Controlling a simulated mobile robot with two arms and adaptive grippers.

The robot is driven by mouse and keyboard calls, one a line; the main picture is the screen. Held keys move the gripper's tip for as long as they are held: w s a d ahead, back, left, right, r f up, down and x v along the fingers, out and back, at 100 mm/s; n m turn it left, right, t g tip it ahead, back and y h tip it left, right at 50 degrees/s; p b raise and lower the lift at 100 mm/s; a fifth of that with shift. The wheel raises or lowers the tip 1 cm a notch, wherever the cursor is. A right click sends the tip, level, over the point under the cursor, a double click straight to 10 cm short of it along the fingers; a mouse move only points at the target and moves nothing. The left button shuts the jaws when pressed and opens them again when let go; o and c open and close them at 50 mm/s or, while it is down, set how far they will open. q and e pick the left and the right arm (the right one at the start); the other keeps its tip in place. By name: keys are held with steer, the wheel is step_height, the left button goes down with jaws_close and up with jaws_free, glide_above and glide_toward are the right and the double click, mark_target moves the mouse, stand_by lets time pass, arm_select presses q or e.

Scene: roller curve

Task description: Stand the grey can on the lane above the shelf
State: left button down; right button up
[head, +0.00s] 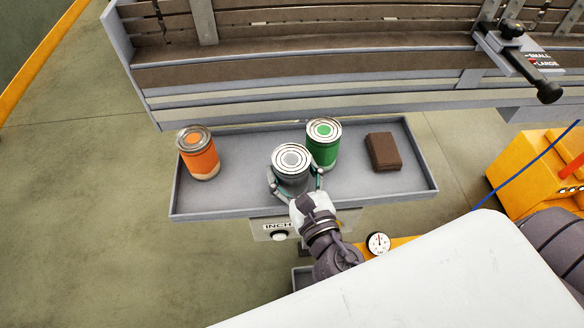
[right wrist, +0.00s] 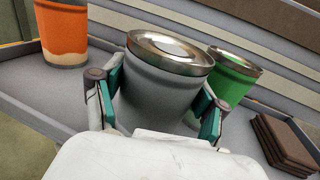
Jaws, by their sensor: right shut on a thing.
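The grey can (head: 291,163) stands upright over the grey tray-like shelf (head: 231,203). My right gripper (head: 296,186) is shut around the can from the near side. In the right wrist view the grey can (right wrist: 160,90) sits between the teal finger pads of the gripper (right wrist: 158,110). Whether its base touches the shelf is hidden. The lane (head: 300,72), a brown-faced railed conveyor, runs behind and above the shelf. My left gripper is not in view.
A green can (head: 323,146) stands close behind the grey can, to its right. An orange can (head: 200,158) stands at the shelf's left end. A black-knobbed clamp (head: 513,50) juts from the lane at upper right.

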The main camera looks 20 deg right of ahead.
steer(key=o, duration=1.2)
steer(key=shift+o, duration=0.2)
steer(key=shift+s, duration=0.1)
